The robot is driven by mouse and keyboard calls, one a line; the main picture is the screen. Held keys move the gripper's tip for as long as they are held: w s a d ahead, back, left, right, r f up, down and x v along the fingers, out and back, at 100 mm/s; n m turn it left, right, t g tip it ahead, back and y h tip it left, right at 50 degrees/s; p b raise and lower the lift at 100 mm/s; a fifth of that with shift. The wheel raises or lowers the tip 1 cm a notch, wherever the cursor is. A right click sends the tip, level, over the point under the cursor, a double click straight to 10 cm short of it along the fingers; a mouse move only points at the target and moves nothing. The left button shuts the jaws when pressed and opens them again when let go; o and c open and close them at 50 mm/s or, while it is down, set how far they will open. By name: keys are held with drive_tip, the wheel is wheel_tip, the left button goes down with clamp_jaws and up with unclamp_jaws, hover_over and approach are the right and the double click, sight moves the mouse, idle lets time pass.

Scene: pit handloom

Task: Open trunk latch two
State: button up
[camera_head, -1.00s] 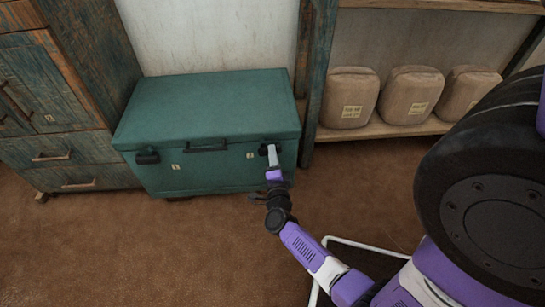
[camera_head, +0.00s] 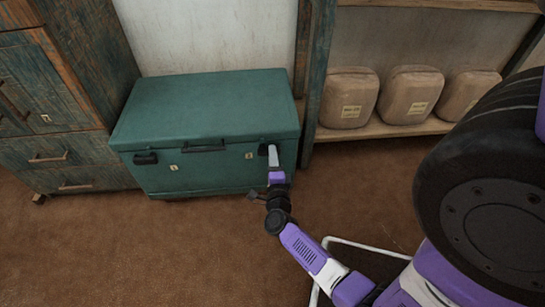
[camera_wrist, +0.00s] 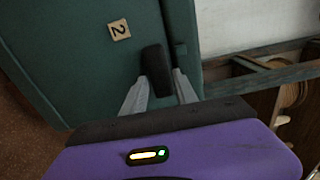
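The teal trunk (camera_head: 215,105) stands on the floor against the wall with its lid shut. Its front has a dark latch at the left (camera_head: 145,159) and another at the right (camera_head: 263,149), with a handle between them. In the wrist view, the right latch (camera_wrist: 155,70) is a black tab beside a label reading 2 (camera_wrist: 119,29). My gripper (camera_head: 273,150) is at this right latch, partly covering it in the head view. In the wrist view its two fingers (camera_wrist: 160,80) stand apart, one on each side of the tab. Firm contact cannot be made out.
A worn wooden drawer cabinet (camera_head: 55,110) stands close on the trunk's left. A shelf (camera_head: 385,128) with several brown wrapped bundles (camera_head: 410,95) is on the right. Brown floor (camera_head: 150,245) in front of the trunk is clear.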

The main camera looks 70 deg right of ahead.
drive_tip(key=shift+o, duration=1.1)
drive_tip(key=shift+a, duration=0.1)
drive_tip(key=p+v, duration=0.2)
drive_tip(key=v, duration=0.5)
drive_tip(key=shift+s+a, duration=0.15)
drive_tip(key=shift+a, duration=0.1)
